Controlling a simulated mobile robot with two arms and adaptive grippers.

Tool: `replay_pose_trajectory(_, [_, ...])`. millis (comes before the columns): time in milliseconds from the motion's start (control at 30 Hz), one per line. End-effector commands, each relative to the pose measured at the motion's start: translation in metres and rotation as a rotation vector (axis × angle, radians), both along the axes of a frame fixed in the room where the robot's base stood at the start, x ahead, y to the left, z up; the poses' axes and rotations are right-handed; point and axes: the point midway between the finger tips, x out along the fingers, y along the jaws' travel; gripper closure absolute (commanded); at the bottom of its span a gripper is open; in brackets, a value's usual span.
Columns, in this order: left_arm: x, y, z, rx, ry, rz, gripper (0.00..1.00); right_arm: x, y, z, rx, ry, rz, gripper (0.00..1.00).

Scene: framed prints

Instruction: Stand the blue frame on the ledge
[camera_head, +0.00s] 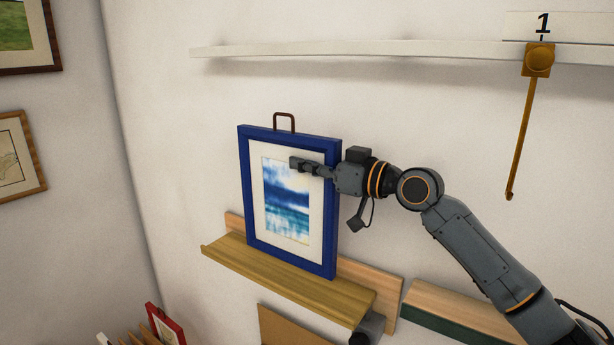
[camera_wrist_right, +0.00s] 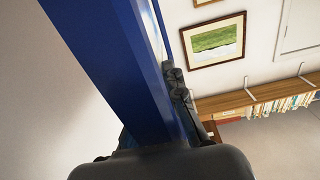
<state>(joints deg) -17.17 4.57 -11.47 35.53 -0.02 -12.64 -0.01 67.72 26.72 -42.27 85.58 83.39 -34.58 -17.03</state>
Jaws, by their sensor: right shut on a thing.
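The blue frame (camera_head: 288,262) holds a blue and white seascape print and has a brown hanging loop on top. It is upright, with its lower edge at the wooden ledge (camera_head: 240,258) on the wall; I cannot tell whether it touches the ledge. My right gripper (camera_head: 312,168) is shut on the frame's right side, with one finger across the front. In the right wrist view the blue frame (camera_wrist_right: 110,60) rises close up from between the fingers, and the far finger is partly hidden. My left gripper is not in view.
A white rail (camera_head: 400,50) runs above, with a brass hook (camera_head: 525,130) hanging from it at right. Framed prints hang on the left wall. A red frame (camera_head: 165,325) stands in a rack at lower left. A wood and green block (camera_head: 465,315) is below my right arm.

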Motion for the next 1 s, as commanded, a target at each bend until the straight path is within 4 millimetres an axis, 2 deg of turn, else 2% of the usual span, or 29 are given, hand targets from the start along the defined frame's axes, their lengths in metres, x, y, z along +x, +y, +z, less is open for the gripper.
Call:
replay_pose_trajectory(167, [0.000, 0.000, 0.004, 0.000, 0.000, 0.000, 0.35, 0.007, -0.001, -0.005, 0.006, -0.003, 0.000, 1.00])
replay_pose_trajectory(233, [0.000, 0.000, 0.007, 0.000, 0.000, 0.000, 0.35, 0.013, -0.003, -0.012, 0.007, -0.001, -0.002, 1.00])
replay_pose_trajectory(433, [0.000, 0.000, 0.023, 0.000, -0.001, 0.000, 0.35, 0.011, -0.003, -0.035, 0.005, -0.003, -0.002, 1.00])
replay_pose_trajectory(867, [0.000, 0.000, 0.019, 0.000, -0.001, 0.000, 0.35, 0.011, -0.003, -0.045, 0.006, -0.006, -0.001, 1.00])
replay_pose_trajectory(900, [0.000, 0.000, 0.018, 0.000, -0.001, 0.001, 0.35, 0.011, -0.003, -0.048, 0.002, -0.001, 0.000, 0.89])
replay_pose_trajectory(1000, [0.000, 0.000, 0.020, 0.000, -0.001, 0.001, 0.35, 0.011, -0.003, -0.046, 0.001, -0.001, 0.000, 0.68])
